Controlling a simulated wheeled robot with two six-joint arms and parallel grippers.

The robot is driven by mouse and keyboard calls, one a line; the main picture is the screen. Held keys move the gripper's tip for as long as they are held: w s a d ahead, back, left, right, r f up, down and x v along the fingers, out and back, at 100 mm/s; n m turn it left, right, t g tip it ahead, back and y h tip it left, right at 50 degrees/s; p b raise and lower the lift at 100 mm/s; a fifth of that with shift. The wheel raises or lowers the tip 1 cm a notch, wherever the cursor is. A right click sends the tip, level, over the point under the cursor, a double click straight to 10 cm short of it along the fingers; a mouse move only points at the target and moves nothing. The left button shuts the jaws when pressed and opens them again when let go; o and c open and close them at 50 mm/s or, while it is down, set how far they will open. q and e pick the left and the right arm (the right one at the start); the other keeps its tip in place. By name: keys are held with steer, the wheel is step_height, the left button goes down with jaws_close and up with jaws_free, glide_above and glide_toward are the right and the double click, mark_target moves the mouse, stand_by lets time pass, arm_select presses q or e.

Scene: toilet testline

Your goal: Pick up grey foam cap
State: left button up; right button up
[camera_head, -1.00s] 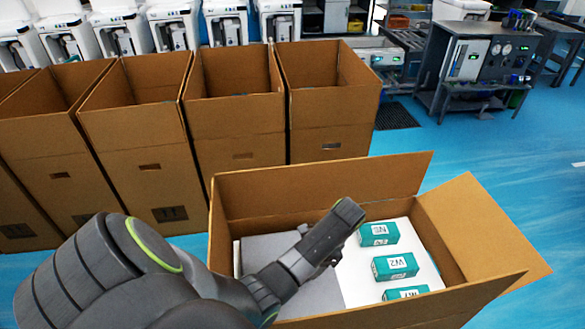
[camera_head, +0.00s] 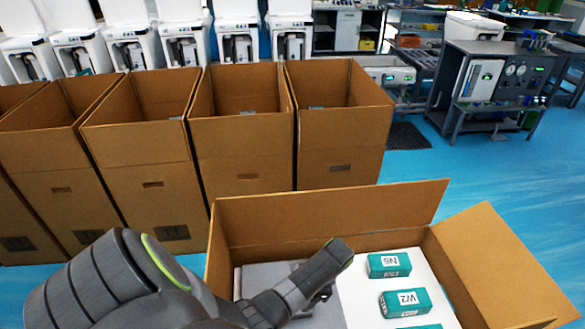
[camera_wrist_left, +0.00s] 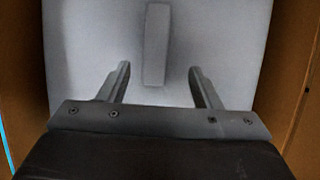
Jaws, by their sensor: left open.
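The grey foam cap (camera_head: 262,277) lies in the left part of the open cardboard box (camera_head: 330,211), largely hidden behind my left arm in the head view. In the left wrist view, the cap (camera_wrist_left: 210,35) fills most of the picture, with a raised narrow bar (camera_wrist_left: 156,45) in its middle. My left gripper (camera_wrist_left: 159,68) is open over the cap, one finger on each side of the bar's near end. Nothing is held. I cannot tell whether the fingertips touch the cap. In the head view, the left gripper (camera_head: 321,294) is partly hidden under its wrist.
Teal boxes (camera_head: 405,302) stand on a white surface (camera_head: 355,300) on the right of the cardboard box. The box walls rise around the cap, close by on both sides in the wrist view. Tall open cartons (camera_head: 340,150) stand in a row behind.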

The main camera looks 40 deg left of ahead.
arm_select(q)
steer(key=shift+x, duration=1.1)
steer(key=shift+s+x, duration=0.15)
steer(key=shift+x, duration=1.25)
steer(key=shift+s+x, duration=0.1)
steer(key=shift+x, duration=1.25)
steer(key=shift+d, duration=0.15)
steer(key=shift+c, duration=0.5)
steer(key=shift+r, duration=0.1)
jaws_close()
